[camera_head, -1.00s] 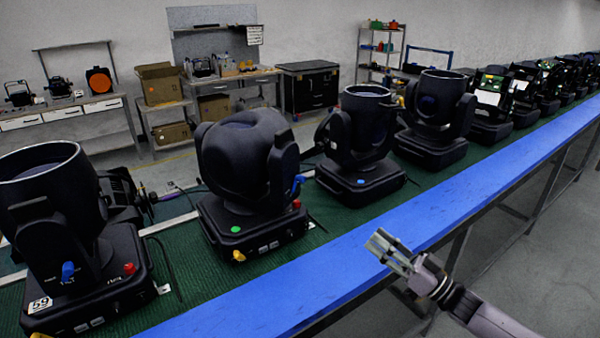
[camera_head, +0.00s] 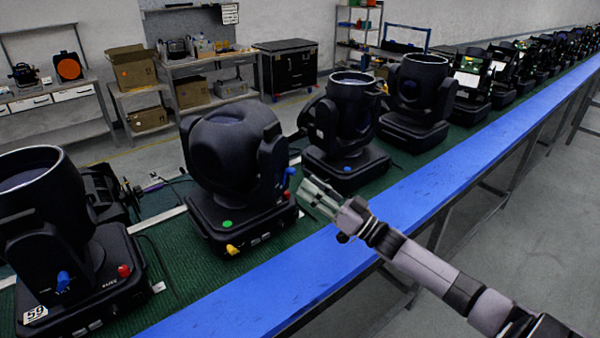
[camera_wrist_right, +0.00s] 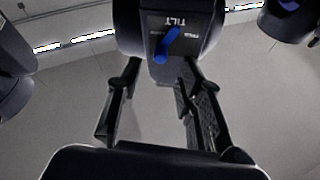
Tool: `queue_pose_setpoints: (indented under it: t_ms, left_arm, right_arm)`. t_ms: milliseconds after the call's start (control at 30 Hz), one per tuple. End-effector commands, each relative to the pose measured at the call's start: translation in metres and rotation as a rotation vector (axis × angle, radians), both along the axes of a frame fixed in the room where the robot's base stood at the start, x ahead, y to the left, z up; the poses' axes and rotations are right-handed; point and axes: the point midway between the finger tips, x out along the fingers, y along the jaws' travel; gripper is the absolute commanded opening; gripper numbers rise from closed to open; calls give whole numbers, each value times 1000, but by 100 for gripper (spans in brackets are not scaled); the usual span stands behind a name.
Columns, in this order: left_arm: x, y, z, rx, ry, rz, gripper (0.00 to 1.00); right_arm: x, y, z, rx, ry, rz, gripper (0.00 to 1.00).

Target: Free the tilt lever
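The tilt lever is a small blue lever (camera_head: 289,176) on the right yoke arm of a black moving-head lamp (camera_head: 225,160) on the green belt. In the right wrist view the blue lever (camera_wrist_right: 167,45) sits slanted on a dark panel marked TILT (camera_wrist_right: 192,28). My right gripper (camera_head: 308,188) is just right of the lever in the head view. In the wrist view my right gripper (camera_wrist_right: 160,78) is open and empty, its fingers apart below the lever. It appears not to touch it. My left gripper is not in view.
The lamp's base has a yellow lever (camera_head: 232,249), a red knob (camera_head: 287,194) and a green dot (camera_head: 227,223). Other lamps stand close by, one at left (camera_head: 50,220) and one at right (camera_head: 345,120). A blue rail (camera_head: 440,190) runs along the belt's front.

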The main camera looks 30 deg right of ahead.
Motion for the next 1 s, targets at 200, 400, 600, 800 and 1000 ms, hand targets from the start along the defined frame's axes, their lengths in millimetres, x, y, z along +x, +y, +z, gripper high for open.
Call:
queue_pose_setpoints:
  t_ms: [200, 400, 600, 800, 1000]
  left_arm:
    - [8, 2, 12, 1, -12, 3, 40]
    - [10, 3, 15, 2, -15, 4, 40]
    - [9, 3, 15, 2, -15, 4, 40]
    - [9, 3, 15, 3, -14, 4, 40]
    - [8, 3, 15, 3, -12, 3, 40]
  right_arm:
    - [26, 12, 14, 0, -3, 0, 34]
    - [36, 16, 17, 0, 0, 0, 34]
    - [37, 17, 16, 0, 1, 0, 34]
    - [36, 17, 16, 0, 1, 0, 27]
    - [36, 17, 16, -1, 0, 0, 14]
